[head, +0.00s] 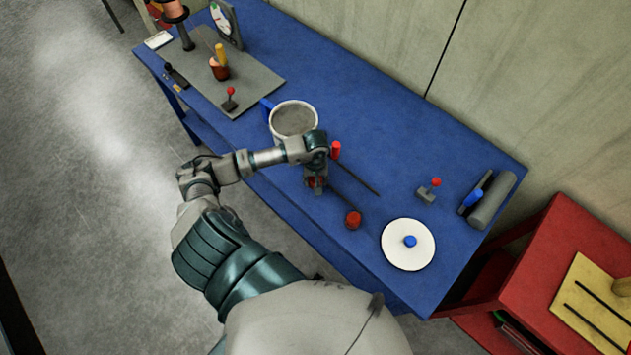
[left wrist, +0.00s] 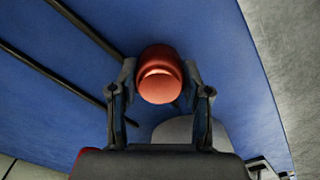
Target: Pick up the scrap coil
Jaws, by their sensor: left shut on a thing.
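My left gripper (head: 316,188) is over the middle of the blue table in the head view. In the left wrist view, the fingers of my left gripper (left wrist: 160,92) are closed on the sides of a rounded copper-red coil (left wrist: 160,72), which I take as the scrap coil. My right gripper is not in view.
A grey-filled pot (head: 294,119) stands close behind my left wrist. A red-brown piece (head: 352,219) and a white disc with a blue knob (head: 408,257) lie to the right on the blue table (head: 400,165). A red handle (head: 336,150) stands beside the gripper.

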